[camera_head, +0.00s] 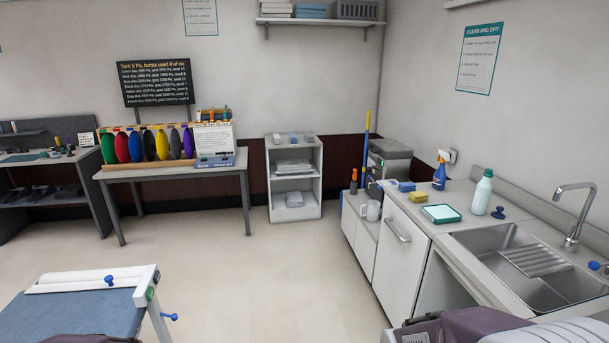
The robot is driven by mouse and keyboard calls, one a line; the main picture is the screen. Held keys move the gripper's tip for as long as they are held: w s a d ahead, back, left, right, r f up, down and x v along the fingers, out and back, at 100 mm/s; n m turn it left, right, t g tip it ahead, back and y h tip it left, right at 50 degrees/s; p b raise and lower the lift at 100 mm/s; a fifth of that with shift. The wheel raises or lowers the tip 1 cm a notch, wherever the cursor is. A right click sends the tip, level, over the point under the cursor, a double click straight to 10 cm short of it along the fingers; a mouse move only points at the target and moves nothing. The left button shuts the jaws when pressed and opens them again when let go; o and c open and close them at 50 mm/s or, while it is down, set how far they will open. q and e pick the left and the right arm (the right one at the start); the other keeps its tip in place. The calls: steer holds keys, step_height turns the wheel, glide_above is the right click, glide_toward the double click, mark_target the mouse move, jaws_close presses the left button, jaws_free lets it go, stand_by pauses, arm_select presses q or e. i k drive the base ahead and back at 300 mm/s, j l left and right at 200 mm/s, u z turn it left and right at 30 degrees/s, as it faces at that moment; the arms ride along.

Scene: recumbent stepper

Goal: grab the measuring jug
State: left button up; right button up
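Neither of my grippers can be made out in the head view, and nothing is touching the vessel.
The counter (462,213) holds a blue spray bottle (440,175), a pale green bottle (482,192), a yellow sponge (419,197) and a green-rimmed tray (441,213). A blue-topped bench (75,312) is at lower left. Open floor (265,270) lies between.

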mark_target(373, 207)
steer(key=i, duration=1.5)
steer(key=i+j+z, duration=0.1)
steer(key=i, duration=1.35)
steer(key=i+j+z, duration=0.1)
steer(key=i+z, duration=0.35)
steer(key=i+j+z, duration=0.3)
steer(key=z, duration=0.15)
steer(key=i+j+z, duration=0.8)
steer(key=j+z, duration=0.15)
steer(key=i+j+z, duration=0.2)
steer(key=j, duration=0.2)
steer(key=j+z, duration=0.15)
steer(key=j, duration=0.2)
